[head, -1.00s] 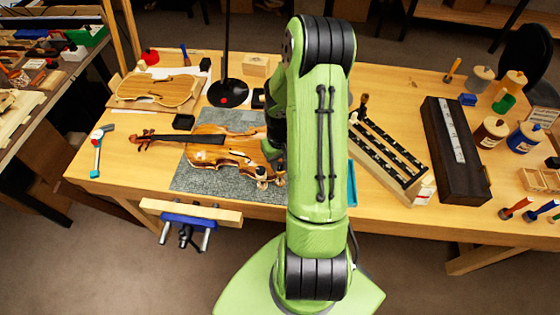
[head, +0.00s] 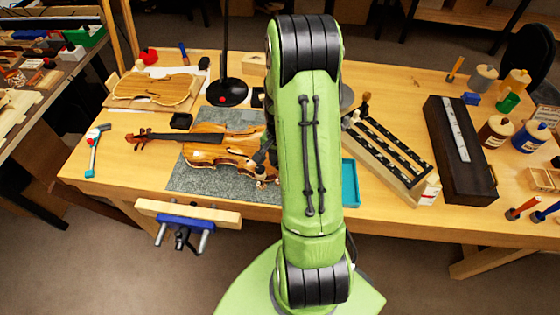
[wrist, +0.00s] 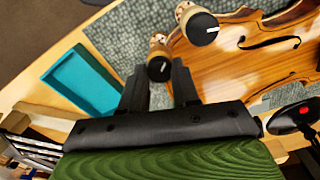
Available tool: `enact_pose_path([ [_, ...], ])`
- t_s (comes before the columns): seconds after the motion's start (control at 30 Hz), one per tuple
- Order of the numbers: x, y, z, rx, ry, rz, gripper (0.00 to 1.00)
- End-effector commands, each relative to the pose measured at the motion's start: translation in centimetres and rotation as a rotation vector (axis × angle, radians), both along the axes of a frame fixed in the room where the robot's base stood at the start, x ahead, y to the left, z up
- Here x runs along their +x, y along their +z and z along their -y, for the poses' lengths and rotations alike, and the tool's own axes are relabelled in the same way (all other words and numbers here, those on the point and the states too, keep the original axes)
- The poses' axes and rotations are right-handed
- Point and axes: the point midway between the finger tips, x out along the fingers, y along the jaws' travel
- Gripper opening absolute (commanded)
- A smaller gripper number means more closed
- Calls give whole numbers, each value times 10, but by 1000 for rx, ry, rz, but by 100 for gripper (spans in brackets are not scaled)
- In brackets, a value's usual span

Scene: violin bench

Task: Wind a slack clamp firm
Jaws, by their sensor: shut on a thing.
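The violin (head: 215,155) lies on a grey mat (head: 182,182) on the bench. In the wrist view, two wooden spool clamps with black knobs sit at the edge of the violin body (wrist: 255,50). The farther clamp (wrist: 199,27) has a white line on its knob and stands apart from my gripper. The nearer clamp (wrist: 159,66) is between the fingertips of my gripper (wrist: 160,78), which is shut on its knob. Its lower part is partly hidden by the fingers. In the head view, my arm hides the gripper and much of the violin's right end.
A teal tray (head: 350,184) lies right of the mat, and it also shows in the wrist view (wrist: 80,80). A black lamp base (head: 227,92) stands behind the violin. A rack of clamps (head: 392,150) stands to the right. A vise (head: 187,218) juts from the front edge.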

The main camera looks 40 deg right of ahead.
Motion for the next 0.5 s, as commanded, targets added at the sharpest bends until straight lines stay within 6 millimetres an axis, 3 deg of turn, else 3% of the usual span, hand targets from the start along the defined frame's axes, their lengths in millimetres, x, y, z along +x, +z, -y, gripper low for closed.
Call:
enact_pose_path([
  [0.5,1,0,0,-1,-232,3,0],
])
